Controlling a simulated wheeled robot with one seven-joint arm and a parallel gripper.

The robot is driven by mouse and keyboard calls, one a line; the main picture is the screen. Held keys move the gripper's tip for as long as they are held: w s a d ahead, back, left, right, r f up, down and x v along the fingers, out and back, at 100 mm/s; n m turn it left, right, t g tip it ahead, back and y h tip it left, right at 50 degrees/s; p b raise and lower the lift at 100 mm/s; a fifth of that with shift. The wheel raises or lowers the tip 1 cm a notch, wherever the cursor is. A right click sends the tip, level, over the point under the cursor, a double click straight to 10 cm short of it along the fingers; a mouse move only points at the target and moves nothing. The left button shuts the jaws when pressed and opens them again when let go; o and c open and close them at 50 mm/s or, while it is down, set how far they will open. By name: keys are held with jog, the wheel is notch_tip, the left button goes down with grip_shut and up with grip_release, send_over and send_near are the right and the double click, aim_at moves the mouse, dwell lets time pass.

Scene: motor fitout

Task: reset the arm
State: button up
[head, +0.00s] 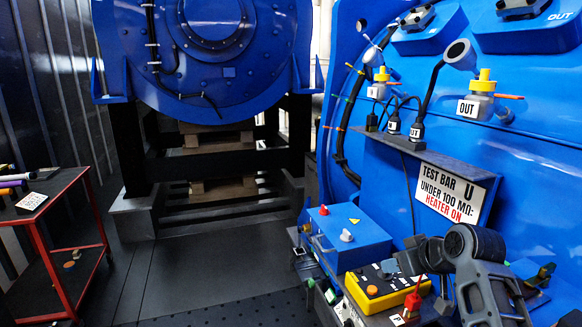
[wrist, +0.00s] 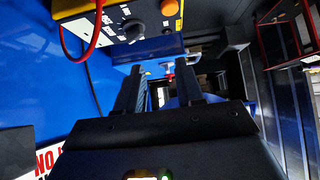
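My arm is folded at the lower right of the head view, in front of the blue machine wall (head: 535,190). My gripper (head: 398,263) is just above the yellow control box (head: 385,290) in that view, small and partly hidden by the wrist. In the wrist view my gripper (wrist: 159,72) shows two dark fingers standing apart with nothing held between them. The yellow control box, with a black knob and an orange button, also shows close by at the top of the wrist view (wrist: 84,7). I cannot tell whether anything touches it.
A blue box (head: 350,238) sits left of the yellow box. Cables run down the wall. A red-framed cart (head: 42,245) stands at the left. The floor (head: 205,270) between is clear.

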jog(key=s+a+f+m+t, duration=0.1)
jog(key=s+f+m, duration=0.1)
jog(key=s+f, duration=0.9)
jog(key=s+a+f+m+t+h, duration=0.1)
jog(key=s+f+t+h, duration=0.2)
jog(key=s, duration=2)
jog(key=s+r+t, duration=0.1)
jog(key=s+r, duration=0.6)
jog(key=s, duration=0.3)
jog(key=s+r+t, duration=0.1)
jog(key=s+r, duration=0.7)
jog(key=s, duration=0.3)
jog(key=shift+a+r+m, duration=0.25)
jog(key=shift+r+m, duration=0.05)
